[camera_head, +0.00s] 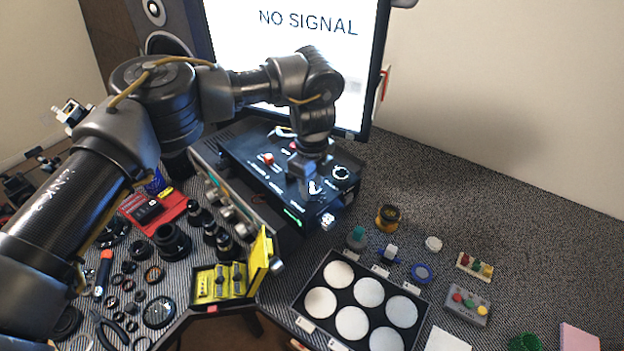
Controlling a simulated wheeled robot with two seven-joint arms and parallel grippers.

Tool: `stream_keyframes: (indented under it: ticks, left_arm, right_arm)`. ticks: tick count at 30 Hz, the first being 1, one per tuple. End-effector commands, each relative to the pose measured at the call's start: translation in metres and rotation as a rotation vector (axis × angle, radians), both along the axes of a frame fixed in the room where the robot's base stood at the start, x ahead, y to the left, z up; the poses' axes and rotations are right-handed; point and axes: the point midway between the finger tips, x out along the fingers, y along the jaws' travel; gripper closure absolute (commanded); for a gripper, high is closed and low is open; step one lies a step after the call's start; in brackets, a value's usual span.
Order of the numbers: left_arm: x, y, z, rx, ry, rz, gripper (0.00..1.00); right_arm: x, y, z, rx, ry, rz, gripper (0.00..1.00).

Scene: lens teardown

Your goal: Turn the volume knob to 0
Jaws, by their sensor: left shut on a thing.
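A black control box (262,172) with knobs and small labels stands below the monitor. My left arm comes in from the left, and its gripper (311,186) points down onto the right part of the box's top panel. The left gripper is shut on a small knob there, mostly hidden by the fingers. I cannot read its label or its setting, so I cannot tell for sure that it is the volume knob. A round black dial (342,173) with white marks sits just right of the gripper. A red knob (268,158) is farther left. My right gripper is not in view.
A monitor (290,30) reading "NO SIGNAL" stands behind. A yellow case (218,283), lens parts and a tray of pale discs (297,312) lie in front. Small jars and a button box (467,305) are to the right. The back right of the table is clear.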

Motion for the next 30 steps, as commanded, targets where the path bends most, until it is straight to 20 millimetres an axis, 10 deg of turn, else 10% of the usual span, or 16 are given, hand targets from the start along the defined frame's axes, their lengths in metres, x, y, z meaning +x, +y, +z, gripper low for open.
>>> stream_keyframes:
  ticks: [23, 24, 30]
  left_arm:
    - [0.0006, 0.0001, 0.0007, -0.001, -0.002, 0.099, 0.89]
    - [0.0006, 0.0001, 0.0007, -0.001, -0.002, 0.099, 0.62]
    - [0.0003, 0.0001, 0.0004, -0.001, -0.001, 0.098, 0.44]
  right_arm:
    - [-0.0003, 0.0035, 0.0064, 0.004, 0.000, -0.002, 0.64]
    - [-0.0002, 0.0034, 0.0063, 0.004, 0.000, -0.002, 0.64]
    - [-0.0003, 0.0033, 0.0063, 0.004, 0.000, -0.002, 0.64]
